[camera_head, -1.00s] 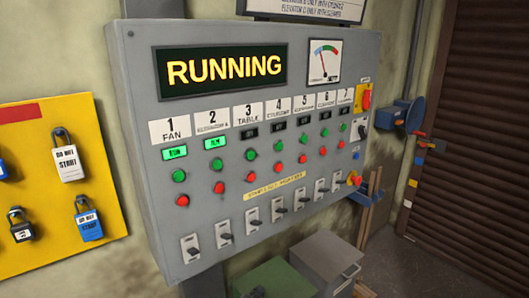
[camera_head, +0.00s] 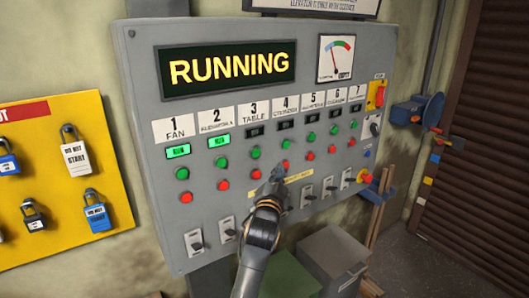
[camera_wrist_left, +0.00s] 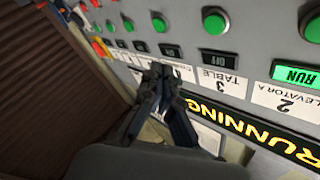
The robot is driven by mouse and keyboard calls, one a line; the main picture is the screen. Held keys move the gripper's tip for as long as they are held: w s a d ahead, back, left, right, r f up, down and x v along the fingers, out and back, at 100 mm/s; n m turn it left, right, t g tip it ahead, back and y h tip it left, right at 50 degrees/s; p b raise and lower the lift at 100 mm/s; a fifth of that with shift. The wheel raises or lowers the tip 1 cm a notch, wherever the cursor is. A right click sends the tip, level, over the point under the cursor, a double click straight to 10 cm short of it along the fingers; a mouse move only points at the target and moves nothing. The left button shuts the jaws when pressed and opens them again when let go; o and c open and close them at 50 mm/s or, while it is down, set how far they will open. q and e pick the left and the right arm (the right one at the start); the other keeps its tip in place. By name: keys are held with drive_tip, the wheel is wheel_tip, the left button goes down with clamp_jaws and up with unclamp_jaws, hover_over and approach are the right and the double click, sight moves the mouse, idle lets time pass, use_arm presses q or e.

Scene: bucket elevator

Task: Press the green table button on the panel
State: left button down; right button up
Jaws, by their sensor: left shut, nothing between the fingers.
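The grey control panel (camera_head: 325,55) hangs on the wall. Its green table button (camera_head: 256,153) sits in column 3, below the TABLE label (camera_head: 253,113) and a dark indicator, and above a red button (camera_head: 256,174). In the left wrist view the panel appears upside down, with the green table button (camera_wrist_left: 214,21) near the top, beyond an indicator reading OFF (camera_wrist_left: 217,57). My left gripper (camera_head: 278,174) is shut and empty, in front of the panel, low and right of the table button. Its closed fingertips (camera_wrist_left: 160,72) show left of the TABLE label. Contact cannot be told. My right gripper is not in view.
The display (camera_head: 229,68) reads RUNNING; columns 1 and 2 show lit RUN indicators. Other green and red buttons flank the table button closely. Switches (camera_head: 194,241) line the panel's bottom. A yellow padlock board (camera_head: 110,135) is at left. Boxes (camera_head: 333,258) stand below.

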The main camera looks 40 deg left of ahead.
sight(260, 151)
use_arm(q)
drive_tip(key=shift+a+r, duration=0.1)
drive_tip(key=shift+a, duration=0.05)
drive_tip(key=shift+w+a+b, duration=0.15)
drive_tip(key=shift+w+a, duration=0.4)
drive_tip(key=shift+a, duration=0.8)
drive_tip(key=shift+w+a+b, duration=0.2)
drive_tip(key=shift+w+a, duration=0.35)
drive_tip(key=shift+a, duration=0.75)
drive_tip(key=shift+w+a+b, duration=0.15)
drive_tip(key=shift+w+a, duration=0.4)
drive_tip(key=shift+a, duration=0.8)
drive_tip(key=shift+w+a, duration=0.15)
drive_tip(key=shift+a, duration=0.25)
drive_tip(key=shift+w+a, duration=0.2)
drive_tip(key=shift+a, duration=0.25)
drive_tip(key=shift+d, duration=0.1)
drive_tip(key=shift+s+d, duration=0.35)
drive_tip(key=shift+d, duration=0.35)
drive_tip(key=shift+d, duration=0.1)
